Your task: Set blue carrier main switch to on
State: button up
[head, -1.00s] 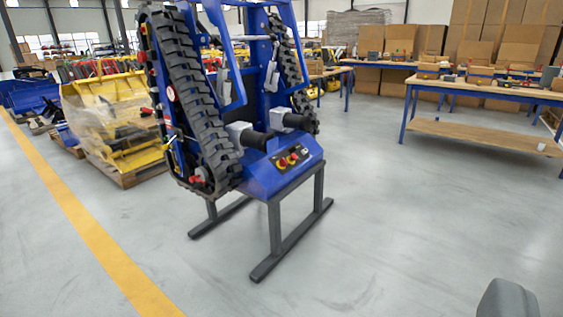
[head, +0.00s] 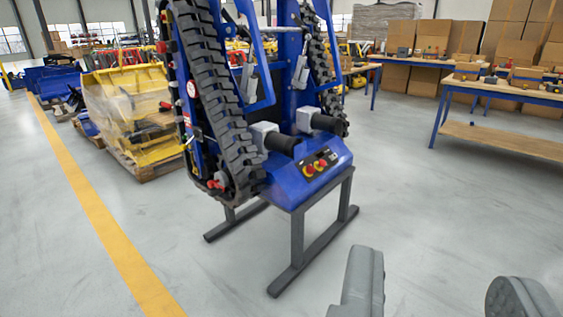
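The blue carrier (head: 283,185) stands upright on a dark grey stand, with black rubber tracks on both sides. Its front panel (head: 320,166) carries red and yellow knobs and a small black control. A red knob (head: 215,184) also sits low on its left side. I cannot tell which control is the main switch or how it is set. My gripper (head: 438,275) shows at the lower right as two grey fingers with a wide gap between them and no object in it. It is in front of the carrier and to its right, apart from it.
A wrapped yellow machine part on a pallet (head: 128,112) stands left of the carrier, near a yellow floor line (head: 98,210). A workbench (head: 505,142) stands at the right, with cardboard boxes (head: 515,55) behind. The grey floor in front and right is clear.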

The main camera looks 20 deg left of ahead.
aim_at(311, 170)
jog(key=i+l+u, duration=0.15)
jog(key=i, duration=0.35)
jog(key=i+l+u, duration=0.2)
jog(key=i, duration=0.3)
jog(key=i+l+u, duration=0.15)
jog(key=i, duration=0.35)
jog(key=i+l, duration=0.4)
jog(key=i, duration=0.2)
jog(key=i+l, duration=0.4)
jog(key=i, duration=0.15)
